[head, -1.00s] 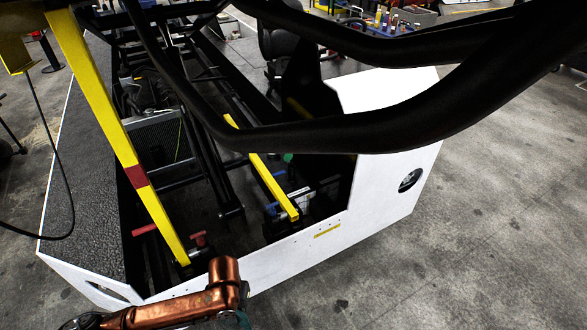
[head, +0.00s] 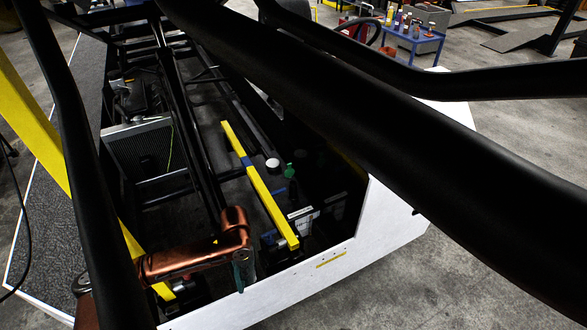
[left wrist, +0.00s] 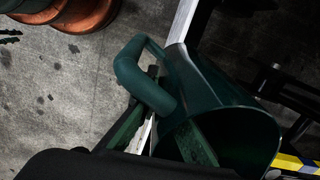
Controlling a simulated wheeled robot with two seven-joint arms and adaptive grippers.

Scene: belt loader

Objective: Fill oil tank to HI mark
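My left arm, copper coloured, reaches in over the near end of the loader in the head view. Its gripper (head: 244,276) is at the near white wall, small and dark there. In the left wrist view a dark green jug (left wrist: 205,85) with a thick looped handle and a wide open mouth fills the middle. The gripper (left wrist: 160,135) fingers lie either side of the handle's lower end, and the jug hangs clear of the floor. Inside the bay are a green cap (head: 289,171) and a white cap (head: 272,163). I cannot make out a HI mark. My right gripper is out of view.
A thick black tube (head: 400,140) crosses close in front of the head camera. A yellow bar (head: 258,185) spans the bay. White walls (head: 400,225) enclose it.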

